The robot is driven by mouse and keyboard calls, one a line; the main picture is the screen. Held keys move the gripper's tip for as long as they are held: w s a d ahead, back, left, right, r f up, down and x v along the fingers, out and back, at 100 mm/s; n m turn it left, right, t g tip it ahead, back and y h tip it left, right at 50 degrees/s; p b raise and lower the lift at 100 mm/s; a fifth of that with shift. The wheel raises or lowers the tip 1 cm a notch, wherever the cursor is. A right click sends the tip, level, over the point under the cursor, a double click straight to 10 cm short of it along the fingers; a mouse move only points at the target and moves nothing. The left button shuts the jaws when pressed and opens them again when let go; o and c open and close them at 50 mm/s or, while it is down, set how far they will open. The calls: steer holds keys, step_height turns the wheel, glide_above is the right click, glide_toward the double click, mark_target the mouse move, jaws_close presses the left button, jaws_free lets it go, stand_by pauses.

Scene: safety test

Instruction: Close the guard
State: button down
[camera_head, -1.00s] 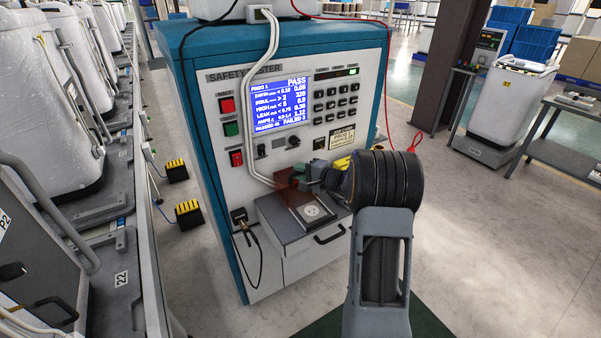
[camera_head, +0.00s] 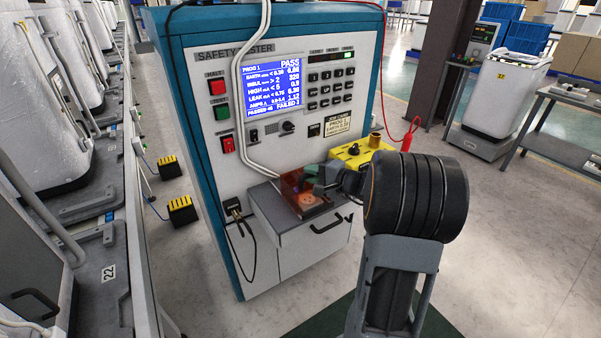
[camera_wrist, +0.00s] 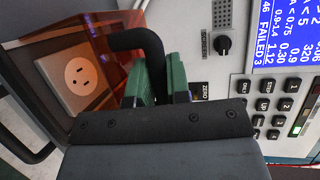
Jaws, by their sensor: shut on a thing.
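The guard (camera_head: 291,184) is a see-through orange cover on the small shelf at the front of the safety tester (camera_head: 215,160). In the head view the socket (camera_head: 308,200) shows orange through it. In the wrist view the guard (camera_wrist: 105,50) stands at the left, around the pale socket plate (camera_wrist: 78,75). My gripper (camera_wrist: 160,85) has green fingers shut on the guard's black bent handle (camera_wrist: 138,40). In the head view my gripper (camera_head: 312,180) is at the guard's right side, partly hidden by my arm. I cannot tell whether the guard is fully down.
The tester's screen (camera_head: 273,87) reads PASS above the test values. A yellow box (camera_head: 355,155) stands behind my arm, to the right of the guard. A drawer handle (camera_head: 327,223) is below the shelf. Cables hang down the tester's front. Open floor lies at the right.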

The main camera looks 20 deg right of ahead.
steer(key=shift+s+d+f, duration=0.1)
steer(key=shift+s, duration=0.9)
steer(key=c, duration=1.5)
jaws_free()
steer(key=shift+o, duration=0.6)
steer(key=shift+s, duration=0.15)
steer(key=v, duration=1.4)
